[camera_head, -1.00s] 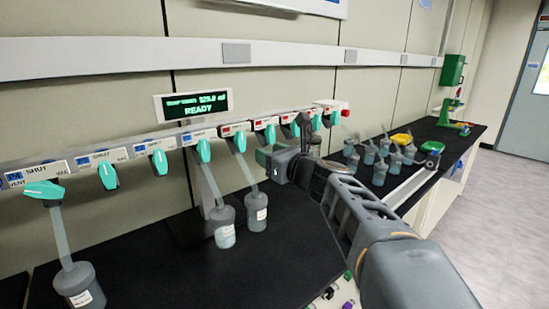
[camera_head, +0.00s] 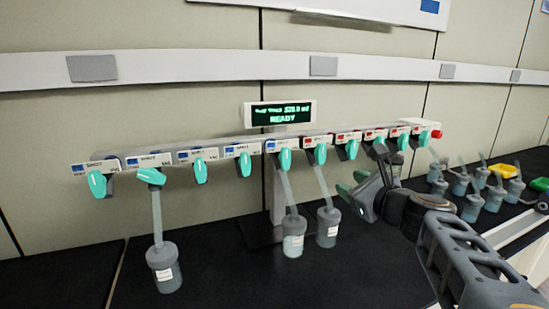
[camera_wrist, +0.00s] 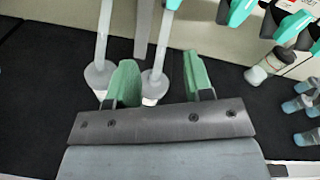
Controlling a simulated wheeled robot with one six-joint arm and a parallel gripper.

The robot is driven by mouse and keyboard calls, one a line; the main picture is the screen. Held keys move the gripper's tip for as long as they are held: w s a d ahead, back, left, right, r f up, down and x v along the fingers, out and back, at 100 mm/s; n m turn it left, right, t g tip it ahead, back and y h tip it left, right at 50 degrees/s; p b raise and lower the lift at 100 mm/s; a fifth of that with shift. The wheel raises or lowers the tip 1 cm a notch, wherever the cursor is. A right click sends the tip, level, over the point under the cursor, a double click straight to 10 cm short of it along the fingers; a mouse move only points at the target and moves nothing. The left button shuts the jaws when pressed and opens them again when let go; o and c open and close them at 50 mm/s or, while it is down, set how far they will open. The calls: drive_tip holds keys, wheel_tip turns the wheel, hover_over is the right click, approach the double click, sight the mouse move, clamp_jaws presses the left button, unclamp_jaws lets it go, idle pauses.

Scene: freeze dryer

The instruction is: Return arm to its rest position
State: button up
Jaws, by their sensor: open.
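My gripper (camera_head: 352,184) is in front of the right part of the manifold in the head view, with my arm reaching in from the lower right. In the wrist view its two green fingers (camera_wrist: 160,80) are apart, with no object held between them. Beyond them, a flask (camera_wrist: 153,86) shows in the gap from this angle; I cannot tell how far off it is. A second flask (camera_wrist: 99,76) shows just left of the left finger. In the head view, two flasks hang by tubes near the middle, a left one (camera_head: 293,240) and a right one (camera_head: 328,228).
The manifold (camera_head: 230,150) with several teal valve handles runs along the wall. Its display (camera_head: 281,114) reads READY. Another flask (camera_head: 164,268) hangs at the left. Several flasks (camera_head: 472,208) stand at the right near a yellow item (camera_head: 503,170). The black bench (camera_head: 220,285) is clear in front.

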drive_tip(key=s+a+f+n+g+h+p, duration=0.2)
drive_tip(key=s+f+n+g, duration=0.4)
drive_tip(key=n, duration=0.7)
drive_tip(key=s+a+f+n+g+h+p, duration=0.2)
drive_tip(key=s+f+n+g, duration=0.4)
drive_tip(key=s+f+n, duration=0.5)
drive_tip(key=shift+s+f+n+h+p, duration=0.25)
drive_tip(key=shift+f+n+h+p, duration=0.4)
drive_tip(key=shift+n, duration=1.05)
